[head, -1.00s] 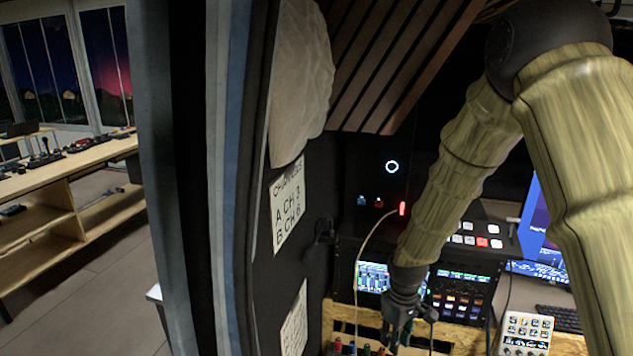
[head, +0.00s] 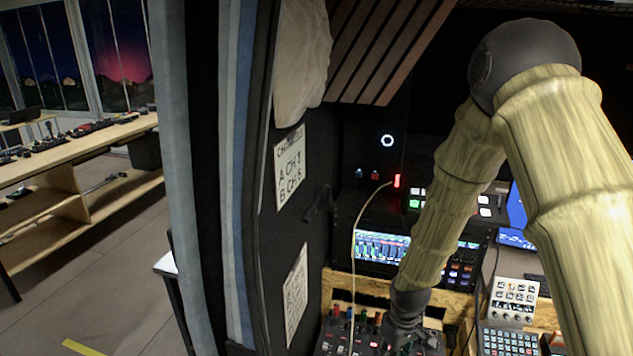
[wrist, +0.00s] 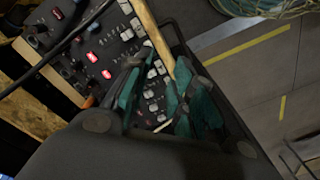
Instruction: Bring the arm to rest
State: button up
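My arm reaches down from the upper right in the head view. My gripper (head: 408,345) is at the bottom of that view, low over a control panel (head: 335,343) with knobs and lit buttons. Its fingertips are hard to make out there. In the wrist view my gripper (wrist: 160,98) has two teal-padded fingers standing apart. Between them I see the buttons of the panel (wrist: 115,40) and nothing held. Whether the fingers touch the panel I cannot tell.
A cable (head: 355,265) hangs left of my arm from a red-lit plug. A dark wall with a paper sign (head: 289,168) stands close on the left. Screens (head: 382,247) and a keypad (head: 508,340) are near my arm. Open floor (head: 120,270) lies beyond the doorway.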

jog(key=s+f+m+b, duration=0.3)
jog(key=s+f+b, duration=0.1)
jog(key=s+f, duration=1.05)
jog(key=s+d+f+m+b, duration=0.1)
jog(key=s+f+b, duration=0.1)
jog(key=s+f, duration=0.4)
jog(key=s+d+f+m+b, duration=0.2)
jog(key=s+f, duration=0.5)
jog(key=s, duration=0.4)
jog(key=shift+s+d+b, duration=0.25)
jog(key=shift+b, duration=0.4)
